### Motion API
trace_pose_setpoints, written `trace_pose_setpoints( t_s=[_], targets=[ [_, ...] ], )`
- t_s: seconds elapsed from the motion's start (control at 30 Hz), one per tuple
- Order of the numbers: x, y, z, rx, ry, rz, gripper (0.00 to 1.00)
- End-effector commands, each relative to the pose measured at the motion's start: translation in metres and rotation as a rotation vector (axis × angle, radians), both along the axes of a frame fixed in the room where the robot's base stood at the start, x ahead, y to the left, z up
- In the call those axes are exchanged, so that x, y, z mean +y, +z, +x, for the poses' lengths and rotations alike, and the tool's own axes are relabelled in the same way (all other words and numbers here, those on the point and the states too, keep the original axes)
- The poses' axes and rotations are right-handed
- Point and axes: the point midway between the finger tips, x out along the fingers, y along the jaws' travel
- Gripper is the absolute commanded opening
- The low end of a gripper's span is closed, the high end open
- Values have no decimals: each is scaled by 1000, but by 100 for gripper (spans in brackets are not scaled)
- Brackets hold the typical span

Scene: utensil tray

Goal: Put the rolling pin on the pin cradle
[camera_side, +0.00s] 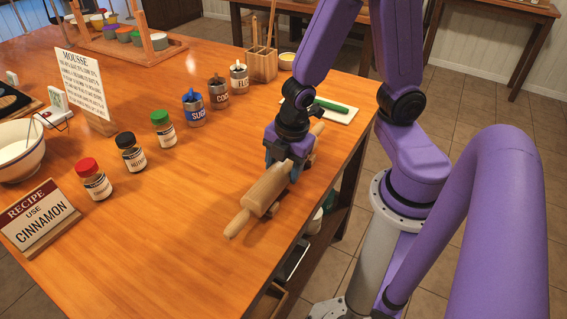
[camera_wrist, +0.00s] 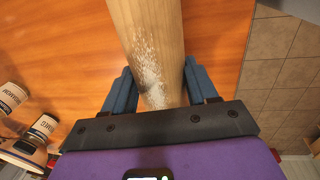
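The wooden rolling pin (camera_side: 266,191) lies slantwise near the table's right edge, one handle toward the camera. My gripper (camera_side: 286,167) points down over its barrel, with a finger on each side. In the wrist view the pin (camera_wrist: 150,35) runs up the picture, with a white floury patch. I cannot tell whether the pin touches the table.
Spice jars (camera_side: 131,153) and labelled tins (camera_side: 194,107) stand in a row left of the pin. A white board (camera_side: 340,112) with a green item lies behind my gripper, near a utensil holder (camera_side: 261,64). A recipe sign (camera_side: 43,217) stands front left. The table between is clear.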

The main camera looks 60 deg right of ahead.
Motion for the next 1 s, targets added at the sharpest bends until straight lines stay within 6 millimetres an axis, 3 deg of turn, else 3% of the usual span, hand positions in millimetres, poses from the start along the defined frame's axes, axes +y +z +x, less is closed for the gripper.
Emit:
trace_pose_setpoints(
  t_s=[0.03, 0.07, 0.1, 0.47, 1.0],
  targets=[
    [0, 0, 0, 0, 0, 0, 71],
    [0, 0, 0, 0, 0, 0, 80],
    [0, 0, 0, 0, 0, 0, 83],
    [0, 4, 0, -2, -1, 1, 83],
    [1, 64, -7, -5, 0, 5, 83]
  ],
)
